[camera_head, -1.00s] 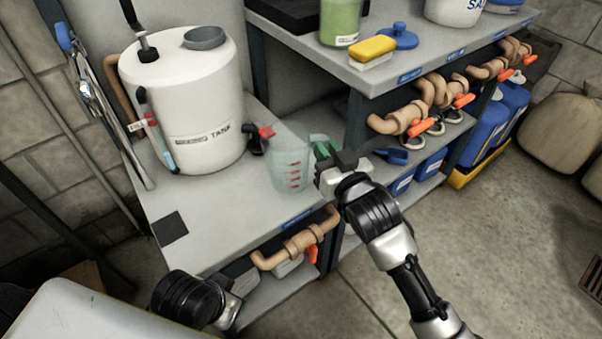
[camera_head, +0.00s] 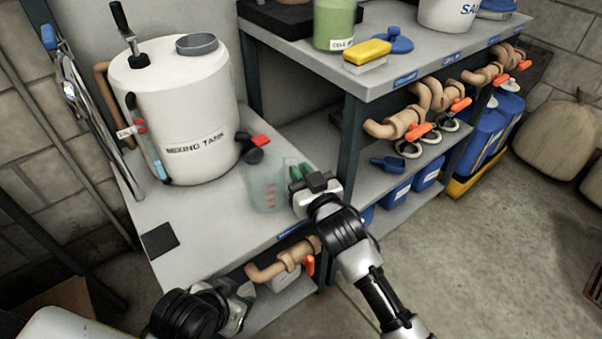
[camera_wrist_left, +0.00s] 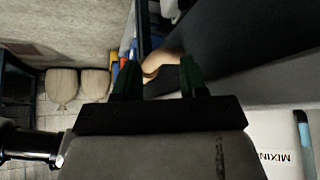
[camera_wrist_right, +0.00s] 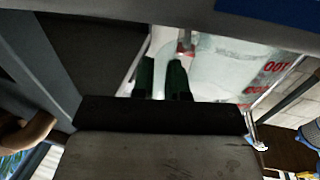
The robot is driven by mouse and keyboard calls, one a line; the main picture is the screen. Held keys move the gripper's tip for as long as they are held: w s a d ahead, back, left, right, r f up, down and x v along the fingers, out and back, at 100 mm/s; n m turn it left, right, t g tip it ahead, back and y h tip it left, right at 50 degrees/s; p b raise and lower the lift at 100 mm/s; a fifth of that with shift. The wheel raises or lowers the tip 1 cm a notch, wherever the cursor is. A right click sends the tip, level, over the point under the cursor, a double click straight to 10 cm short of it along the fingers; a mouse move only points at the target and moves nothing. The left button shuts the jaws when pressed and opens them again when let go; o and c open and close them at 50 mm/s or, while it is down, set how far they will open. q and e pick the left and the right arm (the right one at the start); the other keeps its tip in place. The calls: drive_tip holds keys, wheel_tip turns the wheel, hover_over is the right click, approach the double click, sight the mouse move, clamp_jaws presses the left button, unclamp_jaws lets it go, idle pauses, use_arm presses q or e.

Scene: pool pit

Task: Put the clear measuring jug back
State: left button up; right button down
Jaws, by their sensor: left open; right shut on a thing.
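The clear measuring jug (camera_head: 266,188) with red marks is over the grey bench in front of the mixing tank. Whether its base touches the bench I cannot tell. My right gripper (camera_head: 303,180) is at the jug's right side, shut on its handle. In the right wrist view the jug (camera_wrist_right: 225,65) shows its red numbers beyond the fingers (camera_wrist_right: 162,80). My left gripper (camera_head: 240,300) is low at the bench's front edge, partly hidden by its own arm. In the left wrist view its fingers (camera_wrist_left: 158,78) are apart with nothing between them.
The white mixing tank (camera_head: 180,110) stands behind the jug, with a red-handled valve (camera_head: 258,142) near it. A dark square pad (camera_head: 160,240) lies at the bench's front left. A higher shelf (camera_head: 400,65) and tan pipes (camera_head: 395,125) are at the right. The bench between pad and jug is clear.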

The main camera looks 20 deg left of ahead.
drive_tip(key=shift+f, duration=0.1)
drive_tip(key=c, duration=1.1)
unclamp_jaws()
drive_tip(key=shift+c, duration=0.2)
use_arm(q)
drive_tip(key=shift+w, duration=0.1)
drive_tip(key=shift+r, duration=0.1)
use_arm(e)
drive_tip(key=shift+s+d, duration=0.1)
drive_tip(key=p+v, duration=0.1)
drive_tip(key=v, duration=0.3)
use_arm(q)
drive_tip(key=s+g, duration=0.1)
drive_tip(key=s+a+g+p, duration=0.1)
drive_tip(key=s, duration=0.1)
drive_tip(key=s+g, duration=0.1)
drive_tip(key=shift+s+a+r+y+p, duration=0.15)
drive_tip(key=shift+s+r+y+p, duration=0.05)
drive_tip(key=shift+r+y+p, duration=0.2)
use_arm(e)
drive_tip(key=v, duration=0.7)
drive_tip(key=shift+s+d, duration=0.25)
drive_tip(key=shift+s, duration=0.05)
